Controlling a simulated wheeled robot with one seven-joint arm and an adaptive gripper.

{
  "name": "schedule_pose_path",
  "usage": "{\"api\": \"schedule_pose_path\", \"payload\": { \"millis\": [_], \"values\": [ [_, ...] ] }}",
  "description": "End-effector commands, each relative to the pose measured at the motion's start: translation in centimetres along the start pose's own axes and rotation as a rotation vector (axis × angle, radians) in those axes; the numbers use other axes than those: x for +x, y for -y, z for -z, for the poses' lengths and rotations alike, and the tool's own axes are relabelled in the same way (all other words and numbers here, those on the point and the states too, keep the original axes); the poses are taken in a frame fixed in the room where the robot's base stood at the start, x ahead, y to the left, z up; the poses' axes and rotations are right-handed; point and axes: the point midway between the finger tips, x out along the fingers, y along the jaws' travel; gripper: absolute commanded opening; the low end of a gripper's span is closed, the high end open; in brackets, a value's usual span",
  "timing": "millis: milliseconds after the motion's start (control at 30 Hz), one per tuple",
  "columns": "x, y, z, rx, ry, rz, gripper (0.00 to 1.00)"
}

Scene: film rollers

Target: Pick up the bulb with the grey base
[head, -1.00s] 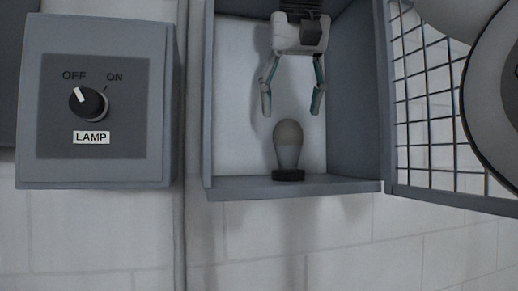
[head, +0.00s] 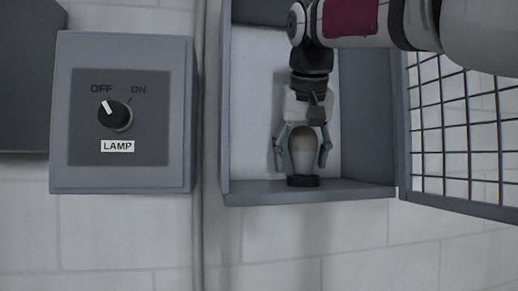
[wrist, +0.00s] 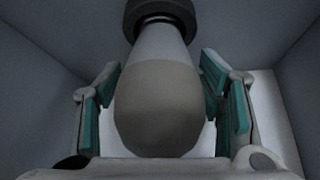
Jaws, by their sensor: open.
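The bulb (head: 303,152) stands upright on the floor of an open grey wall box (head: 352,193) in the head view. It has a beige globe, a grey base and a dark ring or holder (head: 303,181) under it. My gripper (head: 304,165) is open and points down, with one finger on each side of the bulb. In the wrist view the bulb (wrist: 160,95) fills the middle between the green-padded fingers (wrist: 163,100). Gaps show between the pads and the bulb, so it is not gripped.
A grey control box (head: 120,115) labelled LAMP, its knob (head: 113,114) pointing to OFF, hangs to the left. A vertical pipe (head: 198,220) runs between the boxes. The box's open mesh door (head: 460,130) is on the right. The box walls are close to my gripper.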

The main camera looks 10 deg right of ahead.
Motion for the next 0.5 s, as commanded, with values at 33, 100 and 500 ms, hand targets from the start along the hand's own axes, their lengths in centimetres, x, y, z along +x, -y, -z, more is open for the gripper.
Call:
{"api": "schedule_pose_path", "payload": {
  "millis": [33,100,500],
  "values": [
    [0.06,-0.01,0.02,0.001,-0.001,0.000,0.62],
    [0.09,0.00,0.05,0.000,-0.001,0.000,0.62],
    [0.06,0.02,0.04,0.000,-0.001,0.000,0.12]
  ]
}}
